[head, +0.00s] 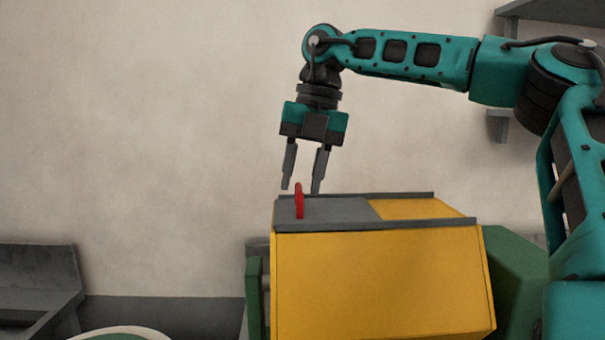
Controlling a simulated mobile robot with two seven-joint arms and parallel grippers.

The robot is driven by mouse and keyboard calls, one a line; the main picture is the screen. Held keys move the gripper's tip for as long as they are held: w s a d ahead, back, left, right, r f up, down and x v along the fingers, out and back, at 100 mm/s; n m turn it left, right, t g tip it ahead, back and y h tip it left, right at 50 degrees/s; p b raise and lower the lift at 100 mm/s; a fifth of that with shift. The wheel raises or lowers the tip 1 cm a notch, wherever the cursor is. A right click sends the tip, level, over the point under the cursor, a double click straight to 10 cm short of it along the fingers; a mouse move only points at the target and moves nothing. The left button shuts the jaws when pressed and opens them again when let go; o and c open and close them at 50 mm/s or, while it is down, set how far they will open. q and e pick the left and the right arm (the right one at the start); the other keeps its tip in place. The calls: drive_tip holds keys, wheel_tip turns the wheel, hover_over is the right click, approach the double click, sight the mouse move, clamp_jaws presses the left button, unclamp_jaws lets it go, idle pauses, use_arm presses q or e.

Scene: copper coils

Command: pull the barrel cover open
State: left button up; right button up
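The barrel is a large yellow box-like body (385,285) in the lower middle of the head view. Its grey cover (342,210) lies flat on the top, between two dark rails, with yellow top surface showing to its right. A red handle (299,201) stands upright near the cover's left end. My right gripper (302,188) points down just above the handle, its two grey fingers apart. The fingertips are close to the handle's top, and I see no grip on it. My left gripper is not in view.
Green supports stand at the barrel's left (254,300) and right (512,275). A grey bench or trough (40,275) is at the lower left. A grey shelf (550,10) is on the wall at upper right. The space above and left of the barrel is clear.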

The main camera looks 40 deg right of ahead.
clamp_jaws()
idle(1.4)
